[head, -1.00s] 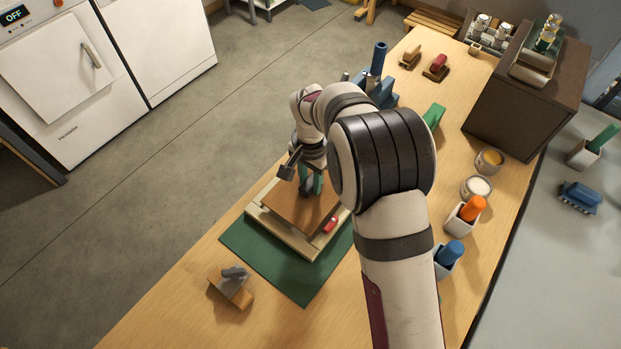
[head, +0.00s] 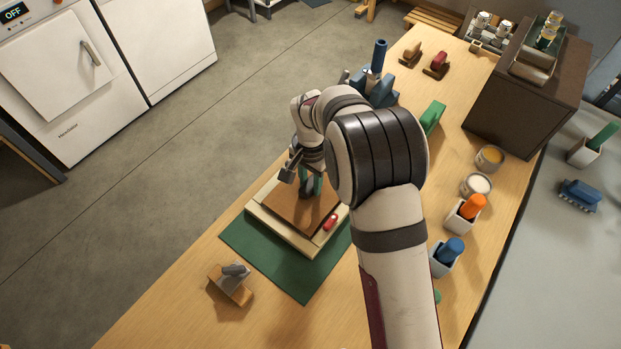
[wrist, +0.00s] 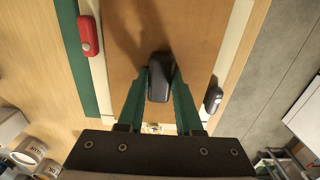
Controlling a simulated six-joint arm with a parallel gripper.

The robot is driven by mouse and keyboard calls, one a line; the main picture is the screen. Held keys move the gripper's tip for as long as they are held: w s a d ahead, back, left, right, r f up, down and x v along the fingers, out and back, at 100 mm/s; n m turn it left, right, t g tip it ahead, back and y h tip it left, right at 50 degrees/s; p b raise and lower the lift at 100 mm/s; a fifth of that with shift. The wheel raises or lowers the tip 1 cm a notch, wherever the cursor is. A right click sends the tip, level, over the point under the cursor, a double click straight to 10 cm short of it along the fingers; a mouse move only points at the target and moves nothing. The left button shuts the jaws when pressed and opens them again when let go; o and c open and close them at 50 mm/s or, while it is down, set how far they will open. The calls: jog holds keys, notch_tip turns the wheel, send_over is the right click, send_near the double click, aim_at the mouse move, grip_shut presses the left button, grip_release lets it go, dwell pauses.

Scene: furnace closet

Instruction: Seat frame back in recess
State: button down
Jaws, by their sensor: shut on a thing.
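The frame (head: 277,232) is a pale wooden rectangle lying flat on a green mat (head: 268,259) on the bench. The brown frame back (head: 293,208) lies over its opening, inside the pale rim; whether it is fully down cannot be told. It also shows in the wrist view (wrist: 205,32). My gripper (wrist: 160,72) is shut on the dark grip (wrist: 158,85) on the back's upper face. A red catch (wrist: 88,36) sits on one side of the frame and a dark grey catch (wrist: 213,99) on the opposite side. My arm hides the frame's far corner in the head view.
A wooden block with a grey top (head: 231,284) stands left of the mat. An orange-handled tool (head: 472,206), a blue-handled tool (head: 450,250) and open tins (head: 476,185) line the right edge. A dark cabinet (head: 515,95) stands at the back right.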

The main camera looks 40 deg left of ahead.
jog(key=shift+f, duration=0.65)
jog(key=c, duration=0.5)
grip_release()
jog(key=shift+r, duration=4)
